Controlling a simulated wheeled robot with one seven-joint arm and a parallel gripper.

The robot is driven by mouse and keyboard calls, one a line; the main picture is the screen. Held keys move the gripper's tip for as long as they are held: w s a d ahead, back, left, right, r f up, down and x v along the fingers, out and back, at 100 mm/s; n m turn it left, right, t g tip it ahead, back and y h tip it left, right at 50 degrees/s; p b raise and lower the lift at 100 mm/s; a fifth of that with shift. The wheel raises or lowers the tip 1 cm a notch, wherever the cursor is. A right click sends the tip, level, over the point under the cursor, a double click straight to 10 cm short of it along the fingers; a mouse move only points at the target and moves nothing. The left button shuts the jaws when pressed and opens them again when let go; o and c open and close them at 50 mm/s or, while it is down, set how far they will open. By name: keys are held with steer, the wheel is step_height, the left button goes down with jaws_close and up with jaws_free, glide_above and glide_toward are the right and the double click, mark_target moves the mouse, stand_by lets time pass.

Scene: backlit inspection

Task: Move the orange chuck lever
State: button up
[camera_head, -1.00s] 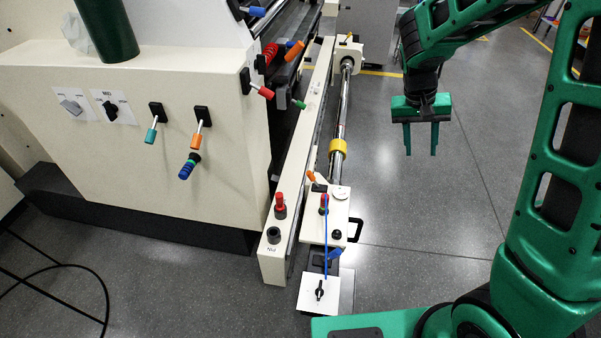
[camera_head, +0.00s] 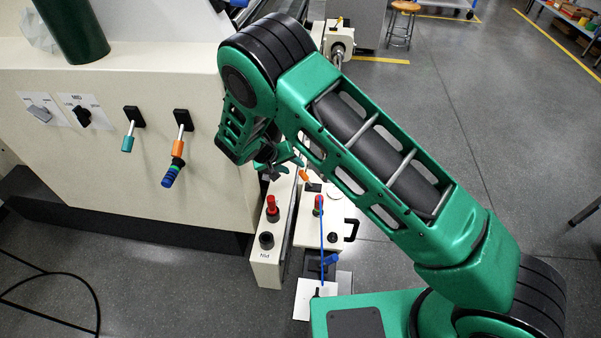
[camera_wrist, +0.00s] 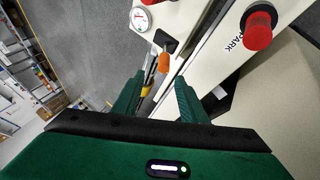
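A small orange lever (camera_wrist: 164,62) on a black square base shows in the wrist view on a cream plate, just beyond and between my fingertips. In the head view this orange lever (camera_head: 305,177) shows beside my gripper, at the top of the small cream carriage. My gripper (camera_wrist: 159,85) is open, with its two green fingers apart and nothing between them that I can see held. In the head view my gripper (camera_head: 279,163) is partly hidden by my wrist and points at the carriage side. Another orange-handled lever (camera_head: 178,148) is on the cream panel at left.
A red knob (camera_wrist: 258,30) and a dial (camera_wrist: 141,19) are close to the lever. A teal-handled lever (camera_head: 128,143) is on the panel. A black knob (camera_head: 266,240) stands on the rail's near end. Open floor lies at right.

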mark_target(301, 173)
steer(key=x, duration=0.9)
steer(key=shift+w+a+f, duration=0.1)
steer(key=shift+a+f, duration=0.1)
steer(key=shift+f, duration=0.35)
steer(key=shift+w+d+f, duration=0.1)
steer(key=shift+w+f, duration=0.05)
steer(key=shift+f, duration=0.05)
steer(key=shift+c, duration=0.6)
